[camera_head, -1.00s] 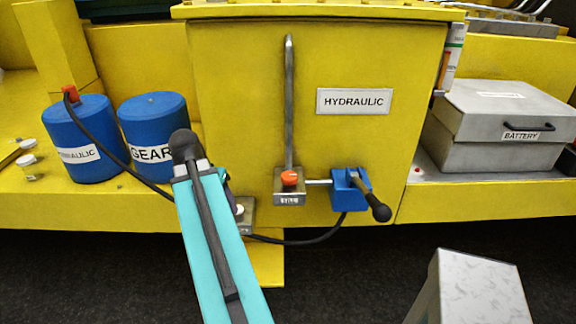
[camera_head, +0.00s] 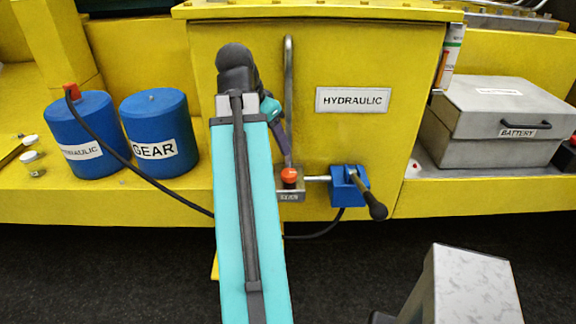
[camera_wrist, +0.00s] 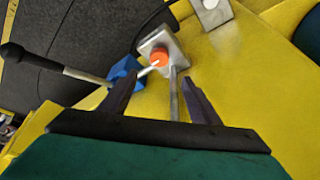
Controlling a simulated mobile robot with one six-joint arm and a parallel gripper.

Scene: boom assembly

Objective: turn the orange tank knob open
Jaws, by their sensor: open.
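The orange tank knob (camera_head: 289,175) sits on a small grey labelled block at the foot of a vertical metal pipe (camera_head: 288,100), on the front of the yellow hydraulic tank (camera_head: 350,60). In the wrist view the knob (camera_wrist: 159,57) shows just beyond the fingertips, roughly centred between them. My gripper (camera_wrist: 160,78) is open and empty, with dark purple fingers spread to either side of the pipe. In the head view one purple finger (camera_head: 283,148) points down close above the knob; my arm hides most of the gripper. Contact cannot be told.
A blue valve (camera_head: 348,187) with a black-ended lever stands right of the knob, joined by a short rod. Blue hydraulic (camera_head: 80,135) and gear (camera_head: 158,135) cans stand at left. A grey battery box (camera_head: 495,125) is at right. A black hose (camera_head: 130,172) runs behind my arm.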

